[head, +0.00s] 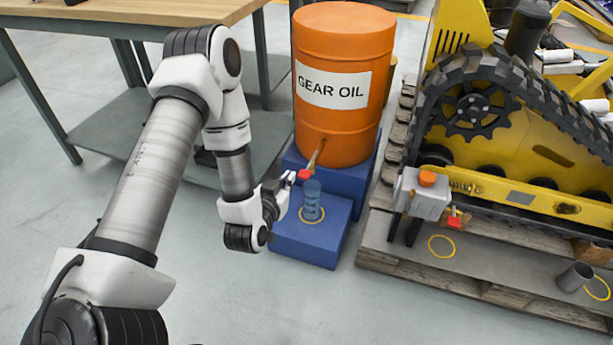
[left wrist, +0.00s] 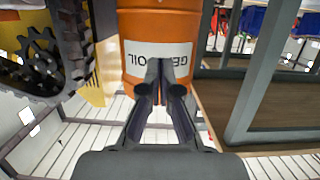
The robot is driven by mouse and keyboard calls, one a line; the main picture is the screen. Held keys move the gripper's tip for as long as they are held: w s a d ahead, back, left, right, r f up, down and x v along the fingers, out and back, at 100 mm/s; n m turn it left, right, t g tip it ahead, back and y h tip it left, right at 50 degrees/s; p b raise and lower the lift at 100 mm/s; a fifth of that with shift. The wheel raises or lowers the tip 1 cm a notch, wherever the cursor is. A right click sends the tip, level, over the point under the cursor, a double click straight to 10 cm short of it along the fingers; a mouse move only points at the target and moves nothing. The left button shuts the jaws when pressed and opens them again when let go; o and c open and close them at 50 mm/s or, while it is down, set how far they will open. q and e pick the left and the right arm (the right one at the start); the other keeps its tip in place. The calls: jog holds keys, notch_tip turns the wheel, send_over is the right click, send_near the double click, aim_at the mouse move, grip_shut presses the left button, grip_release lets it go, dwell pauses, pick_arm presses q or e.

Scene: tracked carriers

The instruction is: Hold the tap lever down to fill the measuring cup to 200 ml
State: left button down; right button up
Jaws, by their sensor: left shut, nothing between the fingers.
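The orange gear oil drum (head: 345,120) has a brass tap (head: 315,158) low on its front, with a red lever end (head: 305,174). A clear, bluish measuring cup (head: 311,202) stands upright on the blue step, below the tap and inside a yellow ring. Its liquid level and marks are too small to read. My left gripper (head: 286,180) is shut and empty, just left of the red lever; I cannot tell whether it touches it. In the left wrist view the shut fingers (left wrist: 172,68) overlap the drum's label (left wrist: 158,62). My right gripper is out of view.
The blue step (head: 318,245) carries the cup. A yellow tracked machine (head: 490,130) stands on a pallet (head: 400,252) at right, with a grey box with an orange cap (head: 424,193) and a metal cylinder (head: 574,277). A wooden-topped bench (head: 130,12) is behind my left arm.

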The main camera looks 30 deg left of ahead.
pick_arm(q)
jog(key=b, duration=0.4)
send_near(310, 163)
notch_tip(310, 163, up, 3)
jog(key=w, duration=0.3)
jog(key=f+b, duration=0.1)
jog(key=a+f+b, duration=0.1)
jog(key=f, duration=0.1)
jog(key=shift+f, duration=0.15)
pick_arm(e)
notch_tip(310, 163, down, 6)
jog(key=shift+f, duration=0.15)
pick_arm(q)
jog(key=shift+f+b, duration=0.2)
jog(key=shift+b, duration=0.1)
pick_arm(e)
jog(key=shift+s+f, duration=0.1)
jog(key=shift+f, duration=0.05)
